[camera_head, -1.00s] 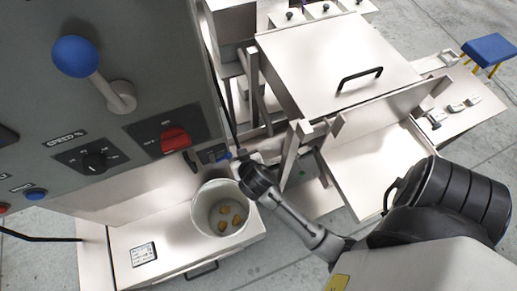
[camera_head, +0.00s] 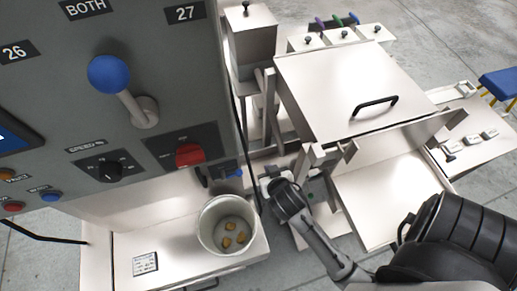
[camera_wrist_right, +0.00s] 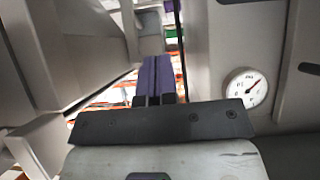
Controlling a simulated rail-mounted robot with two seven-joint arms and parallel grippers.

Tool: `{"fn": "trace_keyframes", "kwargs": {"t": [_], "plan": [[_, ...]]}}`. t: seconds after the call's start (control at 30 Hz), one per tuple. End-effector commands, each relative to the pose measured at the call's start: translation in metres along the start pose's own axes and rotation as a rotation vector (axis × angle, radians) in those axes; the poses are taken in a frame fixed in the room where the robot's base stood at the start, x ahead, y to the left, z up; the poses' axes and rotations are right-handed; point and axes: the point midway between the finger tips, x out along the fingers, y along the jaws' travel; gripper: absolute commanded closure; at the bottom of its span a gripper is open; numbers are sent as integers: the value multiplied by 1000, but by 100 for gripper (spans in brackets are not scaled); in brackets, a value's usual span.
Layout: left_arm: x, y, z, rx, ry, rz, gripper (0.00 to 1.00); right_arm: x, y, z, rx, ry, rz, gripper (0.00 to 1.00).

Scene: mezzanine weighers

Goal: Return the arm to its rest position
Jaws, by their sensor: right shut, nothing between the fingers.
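My right arm (camera_head: 325,250) comes in from the lower right in the head view. Its gripper (camera_head: 268,184) is just right of the white bucket (camera_head: 203,232), in front of the grey control cabinet; its fingertips are hard to make out there. In the right wrist view the purple fingers of this gripper (camera_wrist_right: 157,78) are together with nothing between them. My left gripper is not in view.
The cabinet (camera_head: 120,140) carries a blue-knobbed lever (camera_head: 109,74) and a red switch (camera_head: 190,155). The bucket holds a few brown pieces. A lidded bin (camera_head: 345,75) and open metal tray (camera_head: 390,190) stand right. A gauge (camera_wrist_right: 246,88) shows in the wrist view.

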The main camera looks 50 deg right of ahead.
Motion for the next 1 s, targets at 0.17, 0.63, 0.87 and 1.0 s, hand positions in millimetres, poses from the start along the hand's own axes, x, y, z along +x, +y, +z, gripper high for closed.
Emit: {"fn": "trace_keyframes", "kwargs": {"t": [0.17,0.63,0.87,1.0], "plan": [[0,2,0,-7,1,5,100,0,0,0,0,0,0,100],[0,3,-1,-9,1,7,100,-19,-8,35,-224,-280,-82,100],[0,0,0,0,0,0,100,-79,-30,62,-411,-475,-355,100],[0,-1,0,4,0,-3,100,-115,-20,90,-513,-534,-446,100]]}}
